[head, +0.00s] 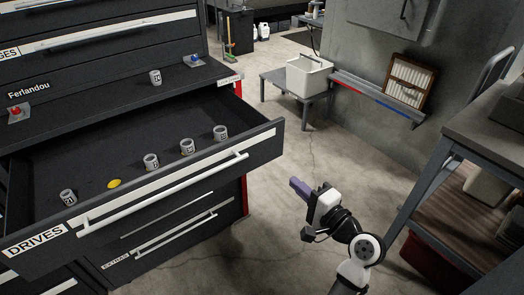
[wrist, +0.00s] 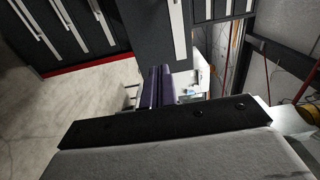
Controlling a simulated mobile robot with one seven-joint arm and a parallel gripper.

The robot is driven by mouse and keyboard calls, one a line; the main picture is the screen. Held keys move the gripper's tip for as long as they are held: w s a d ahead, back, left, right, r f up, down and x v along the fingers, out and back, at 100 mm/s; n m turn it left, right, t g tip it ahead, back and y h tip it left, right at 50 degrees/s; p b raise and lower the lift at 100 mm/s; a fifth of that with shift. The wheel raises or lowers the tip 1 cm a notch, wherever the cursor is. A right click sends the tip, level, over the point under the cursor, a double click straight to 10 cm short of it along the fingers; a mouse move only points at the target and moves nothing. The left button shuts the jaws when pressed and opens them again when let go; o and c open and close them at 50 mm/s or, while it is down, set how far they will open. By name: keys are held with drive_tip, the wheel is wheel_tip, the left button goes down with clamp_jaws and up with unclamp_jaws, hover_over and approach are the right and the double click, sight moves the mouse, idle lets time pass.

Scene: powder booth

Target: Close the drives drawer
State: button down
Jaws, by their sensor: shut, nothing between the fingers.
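The drives drawer (head: 262,147) is pulled well out of the dark cabinet in the head view, with a DRIVES label at its left and a long white handle (head: 165,193) across its front. Inside lie several grey numbered sockets (head: 187,147) and a yellow disc (head: 114,184). My gripper (head: 297,187) is shut and empty, in the air to the right of the drawer front and apart from it. Its purple fingers (wrist: 156,88) lie together in the wrist view, where dark drawer fronts with pale handles fill the top.
Below is the shut extras drawer (head: 160,245). A ledge (head: 110,92) above holds another socket (head: 155,77). A shelved bench (head: 440,170) stands at right. A small table (head: 275,82) with a pale bin (head: 308,80) stands behind. The concrete floor between is clear.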

sight(259, 150)
drive_tip(key=p+x, duration=0.4)
drive_tip(key=x, duration=0.8)
drive_tip(key=shift+w+a, duration=0.25)
drive_tip(key=shift+w, duration=0.05)
drive_tip(key=shift+w+a, duration=0.2)
drive_tip(key=shift+w, duration=0.1)
drive_tip(key=shift+w, duration=0.1)
